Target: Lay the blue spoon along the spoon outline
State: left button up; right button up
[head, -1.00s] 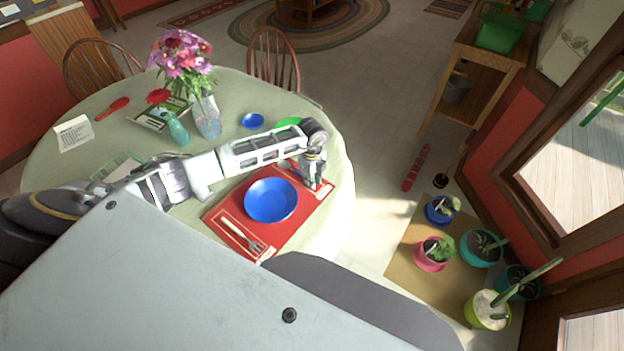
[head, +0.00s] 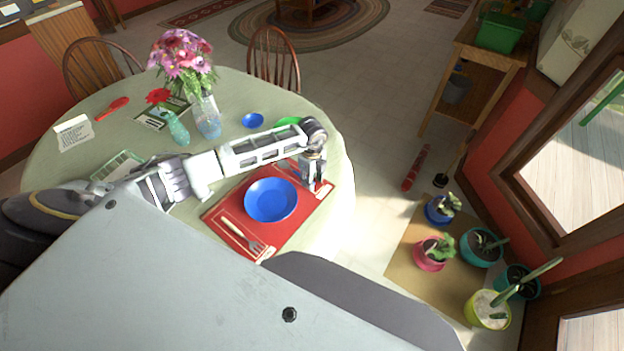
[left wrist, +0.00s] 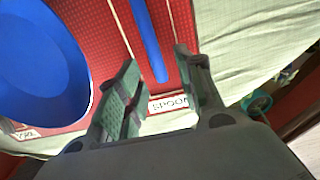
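The blue spoon's long handle (left wrist: 148,38) shows in the left wrist view, running over the red placemat (left wrist: 92,15) between two thin pale lines. Its near end lies between my fingers; the rest runs out of the picture. A white label (left wrist: 168,103) reading "SPOON", upside down, is just below that end. My left gripper (left wrist: 158,88) is open, a finger on each side of the handle, with gaps. In the head view my left gripper (head: 313,180) points down at the mat's right part and hides most of the spoon. My right gripper is not in view.
A blue plate (head: 270,200) sits mid-mat, left of my gripper. The table's edge is close to the mat's right. A green dish (head: 289,121), blue bowl (head: 253,120) and flower vase (head: 207,118) stand farther back.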

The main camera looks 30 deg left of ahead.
pick_arm(q)
notch_tip(320, 180, up, 12)
jog(key=b, duration=0.1)
jog(key=shift+f, duration=0.15)
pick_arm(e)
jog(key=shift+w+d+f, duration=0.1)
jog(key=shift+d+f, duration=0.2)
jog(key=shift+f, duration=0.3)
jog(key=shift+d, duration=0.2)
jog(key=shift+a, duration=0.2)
